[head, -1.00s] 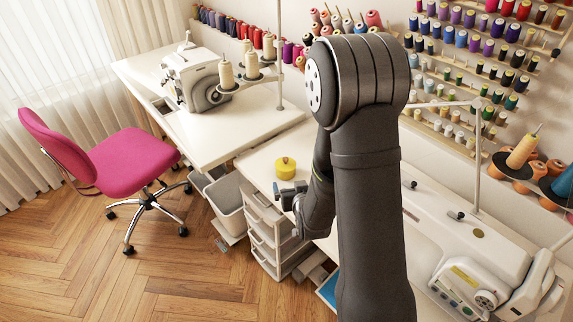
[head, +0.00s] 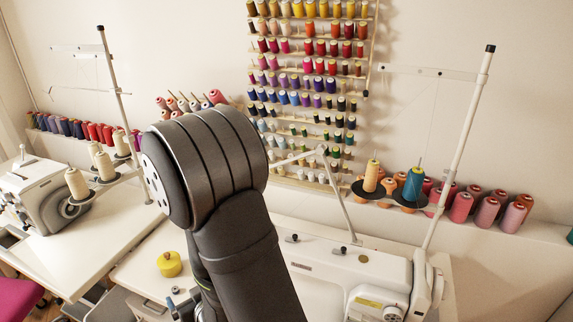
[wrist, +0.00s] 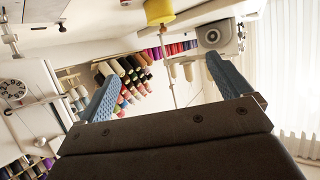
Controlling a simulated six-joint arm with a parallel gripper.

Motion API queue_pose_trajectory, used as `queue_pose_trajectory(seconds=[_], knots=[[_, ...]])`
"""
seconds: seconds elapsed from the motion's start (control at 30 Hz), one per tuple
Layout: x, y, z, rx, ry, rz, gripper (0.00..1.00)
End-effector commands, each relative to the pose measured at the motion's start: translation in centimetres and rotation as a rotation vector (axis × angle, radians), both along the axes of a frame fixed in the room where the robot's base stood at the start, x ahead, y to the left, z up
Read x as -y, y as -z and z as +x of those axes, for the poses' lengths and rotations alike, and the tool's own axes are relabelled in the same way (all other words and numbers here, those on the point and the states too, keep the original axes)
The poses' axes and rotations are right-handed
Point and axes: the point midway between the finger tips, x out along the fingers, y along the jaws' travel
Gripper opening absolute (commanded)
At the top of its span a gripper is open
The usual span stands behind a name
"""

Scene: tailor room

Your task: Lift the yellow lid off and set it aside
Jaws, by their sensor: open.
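A small round yellow container with a yellow lid (head: 170,258) and a small knob on top stands on the white table, left of my arm in the head view. The lid looks seated on it. In the wrist view, which is upside down, a yellow body (wrist: 160,13) shows at the top edge, cut off by the frame. My gripper (wrist: 162,67) is open, its two blue fingers wide apart with nothing between them. The yellow thing is beyond the fingertips, apart from them. In the head view my gripper is low beside the container, partly hidden by my arm.
A white sewing machine (head: 370,283) stands to the right, and another machine (head: 45,195) with thread cones (head: 78,184) to the left. A thread rack (head: 310,95) hangs on the wall behind. Bare white tabletop (head: 135,268) surrounds the container.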

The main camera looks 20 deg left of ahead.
Motion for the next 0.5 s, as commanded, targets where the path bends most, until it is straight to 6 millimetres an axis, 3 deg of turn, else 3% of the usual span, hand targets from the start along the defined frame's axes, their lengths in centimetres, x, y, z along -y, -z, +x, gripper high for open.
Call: queue_pose_trajectory(seconds=[0.17, 0.27, 0.5], knots=[[-0.3, 0.1, 0.1, -0.003, 0.0, -0.004, 0.95], [-1.4, 0.4, 0.8, -0.016, -0.002, -0.031, 0.95], [-7.1, 1.5, 3.8, -0.098, -0.021, -0.193, 0.95]])
